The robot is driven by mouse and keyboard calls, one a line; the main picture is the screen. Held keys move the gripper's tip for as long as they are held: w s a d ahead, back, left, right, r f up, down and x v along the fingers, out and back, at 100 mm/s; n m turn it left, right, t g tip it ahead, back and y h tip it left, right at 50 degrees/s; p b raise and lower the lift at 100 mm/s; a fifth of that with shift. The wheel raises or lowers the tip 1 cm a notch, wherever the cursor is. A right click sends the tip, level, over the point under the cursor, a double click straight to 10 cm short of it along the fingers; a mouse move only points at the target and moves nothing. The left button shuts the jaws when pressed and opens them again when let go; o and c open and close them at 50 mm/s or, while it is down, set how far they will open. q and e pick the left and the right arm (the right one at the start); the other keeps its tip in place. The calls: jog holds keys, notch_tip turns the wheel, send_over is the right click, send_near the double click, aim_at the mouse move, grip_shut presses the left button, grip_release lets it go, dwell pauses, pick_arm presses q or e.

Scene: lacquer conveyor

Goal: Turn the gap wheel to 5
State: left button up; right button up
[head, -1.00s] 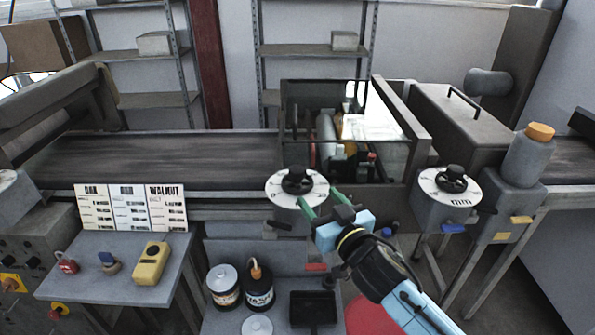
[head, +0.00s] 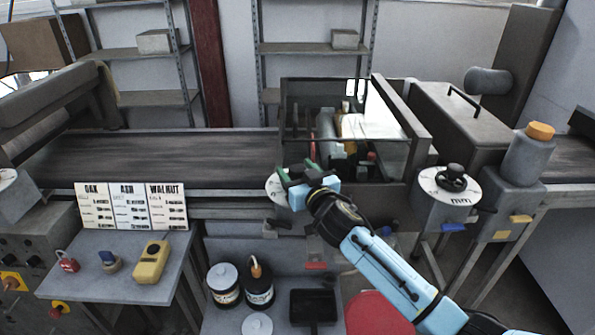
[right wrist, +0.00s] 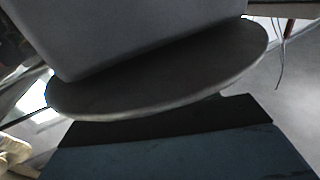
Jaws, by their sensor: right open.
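Two round white dials with black knobs sit along the front of the conveyor. The left dial (head: 272,187) is mostly hidden behind my right gripper; only its left edge shows. The right dial (head: 437,183) is uncovered, with its black knob (head: 453,174) upright and marks like "mm" on its face. My left gripper is not in view.
Behind the dials stands an open-topped guard box (head: 395,158) over the conveyor belt (head: 170,160). A side table (head: 110,275) at left holds a yellow device (head: 150,262) and a padlock (head: 67,261). Cans (head: 223,285) and a black tray (head: 313,307) sit below.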

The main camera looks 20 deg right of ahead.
jog(key=c, duration=1)
jog(key=shift+o, duration=0.2)
jog(key=shift+d+r+n+g+y+p, duration=0.1)
jog(key=shift+n+g+y+p, duration=0.1)
jog(key=shift+n+y+p, duration=0.45)
jog(key=shift+d+r+n+g+y+p, duration=0.1)
jog(key=shift+n+g+y+p, duration=0.2)
jog(key=shift+y+p, duration=0.5)
jog(key=shift+n+g+y+p, duration=0.45)
jog(key=shift+n+y, duration=0.4)
jog(key=shift+y, duration=0.4)
jog(key=shift+w+n+g+y, duration=0.1)
jog(key=shift+n+g+y, duration=0.15)
jog(key=shift+n+y, duration=0.25)
jog(key=shift+f+n+g+y, duration=0.1)
jog(key=shift+n+g+y, duration=0.25)
jog(key=shift+y, duration=0.25)
jog(key=shift+f+n+g+y+b, duration=0.15)
jog(key=shift+n+g+y+b, duration=0.15)
jog(key=shift+n+g+y, duration=0.55)
jog(key=shift+a+n+g+y+b, duration=0.15)
jog(key=shift+n+g+y+b, duration=1.1)
jog(key=shift+g+y, duration=0.25)
